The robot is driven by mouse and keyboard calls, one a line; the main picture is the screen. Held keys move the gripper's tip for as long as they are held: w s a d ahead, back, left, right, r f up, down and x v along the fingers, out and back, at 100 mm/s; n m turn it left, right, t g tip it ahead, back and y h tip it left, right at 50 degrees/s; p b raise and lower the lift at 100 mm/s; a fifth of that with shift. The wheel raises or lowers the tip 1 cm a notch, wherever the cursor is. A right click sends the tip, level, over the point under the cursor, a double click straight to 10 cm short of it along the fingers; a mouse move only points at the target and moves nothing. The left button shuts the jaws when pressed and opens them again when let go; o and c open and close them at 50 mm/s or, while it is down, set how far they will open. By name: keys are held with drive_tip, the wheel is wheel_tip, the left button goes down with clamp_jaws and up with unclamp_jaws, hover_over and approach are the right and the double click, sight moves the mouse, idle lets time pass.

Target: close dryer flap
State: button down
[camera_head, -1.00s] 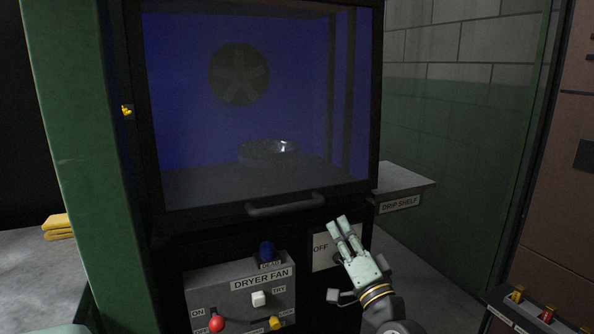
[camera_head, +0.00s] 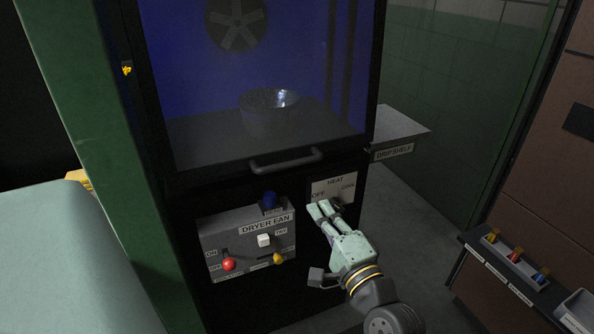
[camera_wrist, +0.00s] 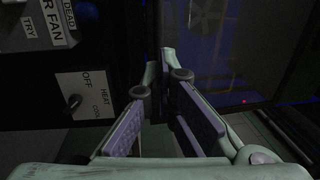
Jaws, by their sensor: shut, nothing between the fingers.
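The dryer flap is a dark-framed tinted window with a grey bar handle (camera_head: 286,160) along its bottom edge, in the head view. It hangs down over the blue-lit dryer opening; I cannot tell whether it sits fully flush. A metal bowl (camera_head: 268,115) shows inside through the pane. My gripper (camera_head: 324,208) is shut and empty, below and right of the handle, in front of the heat panel (camera_head: 332,187) and apart from the handle. In the wrist view the closed fingers (camera_wrist: 165,75) point between the heat panel at left and the dim window area at upper right.
A dryer fan control box (camera_head: 248,240) with coloured knobs stands left of my gripper. A drip shelf (camera_head: 398,130) juts out at right. A green post (camera_head: 100,150) flanks the dryer. A brown cabinet with coloured levers (camera_head: 515,255) stands at far right; open floor lies between.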

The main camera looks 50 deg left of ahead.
sight(291, 167)
drive_tip(key=x, duration=1.1)
drive_tip(key=shift+a+r+p, duration=0.15)
drive_tip(key=shift+r+p, duration=0.05)
drive_tip(key=shift+p, duration=0.2)
drive_tip(key=shift+w+a, duration=0.3)
drive_tip(key=shift+a, duration=0.25)
drive_tip(key=a+b, duration=0.1)
drive_tip(key=w+a, duration=0.1)
drive_tip(key=a+f+b, duration=0.1)
drive_tip(key=shift+w+a+f+y+b, duration=0.1)
drive_tip(key=shift+w+a+y+b, duration=0.05)
drive_tip(key=shift+a+y+b, duration=0.2)
drive_tip(key=shift+w+d+r+t, duration=0.1)
drive_tip(key=shift+d+r+t, duration=0.05)
drive_tip(key=shift+r+t, duration=0.2)
